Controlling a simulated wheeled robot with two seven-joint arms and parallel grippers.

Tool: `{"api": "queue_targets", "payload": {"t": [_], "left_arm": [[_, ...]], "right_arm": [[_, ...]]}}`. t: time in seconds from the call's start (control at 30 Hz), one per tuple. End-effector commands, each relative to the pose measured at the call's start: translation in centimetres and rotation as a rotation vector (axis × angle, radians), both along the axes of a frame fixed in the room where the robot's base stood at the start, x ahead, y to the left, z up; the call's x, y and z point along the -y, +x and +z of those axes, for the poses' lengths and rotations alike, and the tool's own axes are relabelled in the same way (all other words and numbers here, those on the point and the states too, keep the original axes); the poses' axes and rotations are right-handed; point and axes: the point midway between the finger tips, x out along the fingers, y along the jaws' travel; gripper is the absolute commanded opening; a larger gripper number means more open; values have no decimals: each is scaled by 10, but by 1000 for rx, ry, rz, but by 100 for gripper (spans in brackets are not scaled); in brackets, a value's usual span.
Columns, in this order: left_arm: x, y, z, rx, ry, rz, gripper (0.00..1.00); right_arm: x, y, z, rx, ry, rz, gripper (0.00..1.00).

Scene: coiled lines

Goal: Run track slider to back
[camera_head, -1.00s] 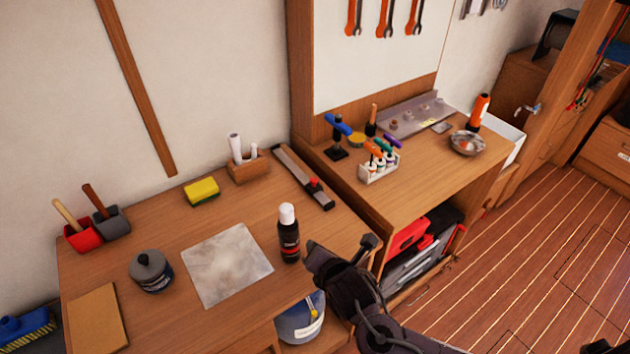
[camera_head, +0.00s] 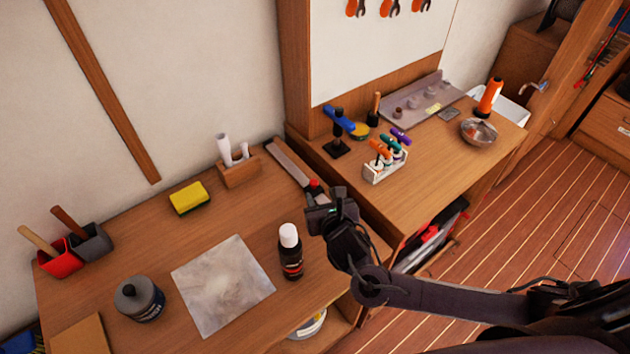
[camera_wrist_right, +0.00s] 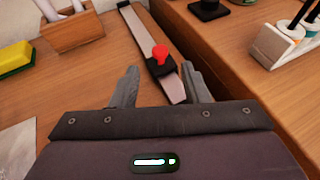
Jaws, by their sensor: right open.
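The track (camera_head: 287,163) is a long grey metal strip on the left bench, running from the back edge toward the front right. It also shows in the right wrist view (camera_wrist_right: 138,37). The slider is a dark block with a red knob (camera_wrist_right: 160,53), sitting near the track's front end; in the head view the red knob (camera_head: 315,184) shows just behind my gripper. My right gripper (camera_wrist_right: 158,90) is open, its two grey fingertips apart on either side of the track's front end, with the slider just beyond them. My left gripper is not in view.
A black bottle with a white cap (camera_head: 290,253) stands left of my right arm. A wooden holder with white tools (camera_head: 239,170) and a yellow sponge (camera_head: 189,198) are left of the track. The raised right bench holds a screwdriver rack (camera_head: 385,167).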

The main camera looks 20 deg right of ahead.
Motion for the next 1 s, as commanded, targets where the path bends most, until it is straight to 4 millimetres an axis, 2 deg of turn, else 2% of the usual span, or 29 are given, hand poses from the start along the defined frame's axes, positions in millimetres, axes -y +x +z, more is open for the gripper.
{"api": "queue_targets", "payload": {"t": [0.1, 0.27, 0.37, 0.6, 0.7, 1.0], "left_arm": [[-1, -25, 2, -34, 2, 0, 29], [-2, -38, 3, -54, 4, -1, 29], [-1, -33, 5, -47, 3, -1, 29], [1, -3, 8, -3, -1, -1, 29], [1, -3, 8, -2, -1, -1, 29], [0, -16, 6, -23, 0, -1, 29]], "right_arm": [[1, 20, -5, 3, 0, -3, 42], [2, 41, -15, 2, 0, -2, 42], [2, 49, -18, 2, 2, -3, 42], [3, 53, -21, 0, 2, -1, 42], [3, 53, -21, 0, 2, -1, 42], [3, 53, -21, 0, 2, -1, 4]]}}
